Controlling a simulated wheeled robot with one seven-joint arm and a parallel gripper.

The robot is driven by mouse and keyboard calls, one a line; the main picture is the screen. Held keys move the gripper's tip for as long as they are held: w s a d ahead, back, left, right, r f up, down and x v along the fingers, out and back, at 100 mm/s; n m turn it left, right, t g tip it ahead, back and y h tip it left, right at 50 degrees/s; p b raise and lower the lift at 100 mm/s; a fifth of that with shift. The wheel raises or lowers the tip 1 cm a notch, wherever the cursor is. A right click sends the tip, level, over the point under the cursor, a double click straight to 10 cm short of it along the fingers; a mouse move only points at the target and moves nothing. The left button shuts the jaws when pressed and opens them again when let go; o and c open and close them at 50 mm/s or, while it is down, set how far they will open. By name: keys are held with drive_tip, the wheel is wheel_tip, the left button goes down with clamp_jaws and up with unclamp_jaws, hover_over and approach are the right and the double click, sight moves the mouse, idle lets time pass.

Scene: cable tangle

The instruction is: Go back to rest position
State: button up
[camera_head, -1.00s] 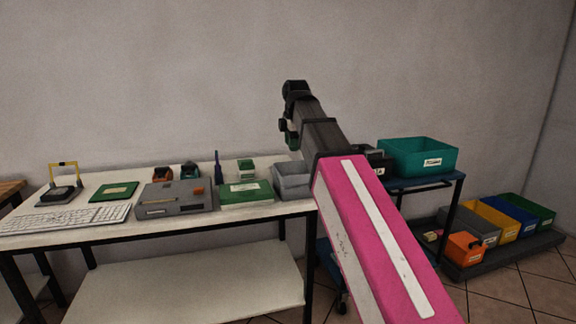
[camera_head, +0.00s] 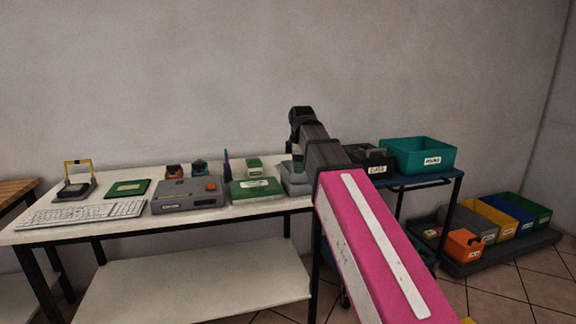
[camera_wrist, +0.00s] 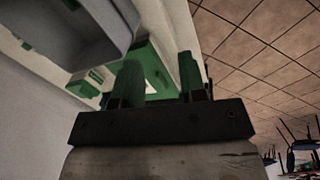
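My arm with its pink link reaches up in front of the table's right end in the head view. My gripper shows in the wrist view (camera_wrist: 160,75) with two dark green fingers standing apart. I see nothing held between them; a green box and the white table edge show behind the gap. In the head view the gripper is mostly hidden behind my arm. The grey bin (camera_head: 296,181) at the table's right end is partly covered by my arm, and it also shows large at the top left of the wrist view (camera_wrist: 75,45).
The white table (camera_head: 110,228) holds a keyboard (camera_head: 82,213), a grey device (camera_head: 187,196) and a green box (camera_head: 255,188). A cart with a teal bin (camera_head: 418,156) and a black bin (camera_head: 372,161) stands right of my arm. Coloured bins (camera_head: 487,216) sit low at right.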

drive_tip(key=s+d+f+m, duration=0.5)
drive_tip(key=f+m, duration=0.1)
drive_tip(key=f, duration=0.7)
drive_tip(key=s+d+f+m+g, duration=0.1)
drive_tip(key=s+d+f+m, duration=0.4)
drive_tip(key=f, duration=0.8)
drive_tip(key=s+d+f+m+g, duration=0.1)
drive_tip(key=s+d+f+m, duration=0.4)
drive_tip(key=f, duration=0.8)
drive_tip(key=shift+s+d+f+m, duration=0.15)
drive_tip(key=shift+s+f+m, duration=0.15)
drive_tip(key=shift+m, duration=0.9)
drive_tip(key=shift+c, duration=0.3)
